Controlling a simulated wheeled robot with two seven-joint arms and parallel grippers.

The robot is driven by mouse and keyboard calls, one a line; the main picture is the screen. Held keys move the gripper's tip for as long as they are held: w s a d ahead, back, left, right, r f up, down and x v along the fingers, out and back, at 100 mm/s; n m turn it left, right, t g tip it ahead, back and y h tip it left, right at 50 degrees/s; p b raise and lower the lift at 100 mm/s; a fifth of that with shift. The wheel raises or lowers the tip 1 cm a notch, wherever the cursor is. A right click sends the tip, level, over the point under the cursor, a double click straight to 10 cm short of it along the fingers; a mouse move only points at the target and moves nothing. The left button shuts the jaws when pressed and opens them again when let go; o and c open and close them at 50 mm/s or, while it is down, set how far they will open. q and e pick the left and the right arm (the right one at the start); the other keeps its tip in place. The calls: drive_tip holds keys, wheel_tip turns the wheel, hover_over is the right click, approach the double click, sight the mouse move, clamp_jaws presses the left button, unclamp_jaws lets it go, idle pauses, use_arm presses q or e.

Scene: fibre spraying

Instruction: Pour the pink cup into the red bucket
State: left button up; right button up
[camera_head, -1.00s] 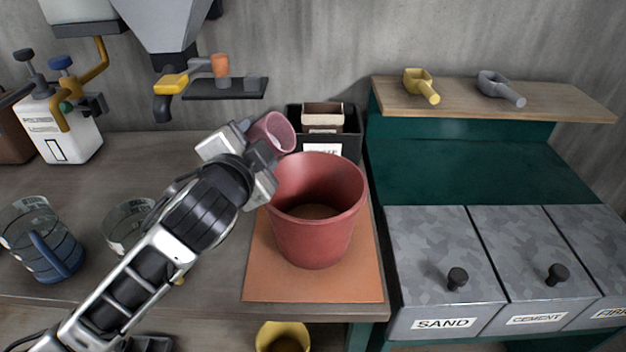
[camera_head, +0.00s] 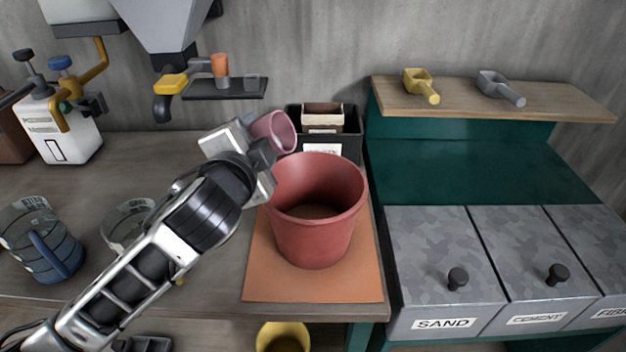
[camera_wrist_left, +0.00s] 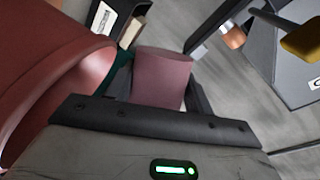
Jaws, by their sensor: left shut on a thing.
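The pink cup (camera_head: 274,132) is held by my left gripper (camera_head: 262,152), which is shut on it. The cup is tilted, its mouth turned to the right, up and left of the red bucket's rim. The cup (camera_wrist_left: 161,80) also shows between the fingers in the left wrist view. The red bucket (camera_head: 313,235) stands upright on an orange mat (camera_head: 262,278), with brown material at its bottom. Its wall (camera_wrist_left: 30,90) fills the left of the wrist view. The cup's inside contents cannot be made out. My right gripper is not in view.
A black bin (camera_head: 350,145) with a label stands behind the bucket. Lidded sand (camera_head: 425,240) and cement (camera_head: 510,235) bins stand right. A yellow bucket (camera_head: 283,335) is below the table's edge.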

sight(286, 125)
use_arm(q)
drive_tip(key=shift+d+f+m+t, duration=0.1)
drive_tip(key=shift+f+m+t, duration=0.2)
drive_tip(key=shift+m, duration=0.5)
idle(0.4)
drive_tip(key=shift+s+d+r+m+y, duration=0.15)
drive_tip(key=shift+d+r+m+y, duration=0.1)
drive_tip(key=shift+d+m, duration=0.2)
drive_tip(key=shift+s+d+r+m+y, duration=0.15)
drive_tip(key=shift+d+r+m, duration=0.1)
drive_tip(key=shift+d+m, duration=0.15)
idle(0.4)
drive_tip(key=shift+d+f+m+t, duration=0.3)
drive_tip(key=shift+f+m, duration=0.1)
drive_tip(key=shift+m, duration=0.25)
idle(0.5)
drive_tip(key=shift+s+d+r+m+t, duration=0.15)
drive_tip(key=shift+r+m, duration=0.1)
drive_tip(key=shift+m, duration=0.35)
drive_tip(key=shift+w+d+r+m+t, duration=0.15)
drive_tip(key=shift+r+m, duration=0.1)
drive_tip(key=shift+m, duration=0.35)
idle(0.8)
drive_tip(key=shift+s+d+r+m+t, duration=0.15)
drive_tip(key=shift+d+r+m, duration=0.15)
drive_tip(key=shift+m, duration=0.35)
drive_tip(key=shift+s+d+r+m+t, duration=0.15)
drive_tip(key=shift+d+m, duration=0.1)
drive_tip(key=shift+m, duration=0.4)
idle(0.8)
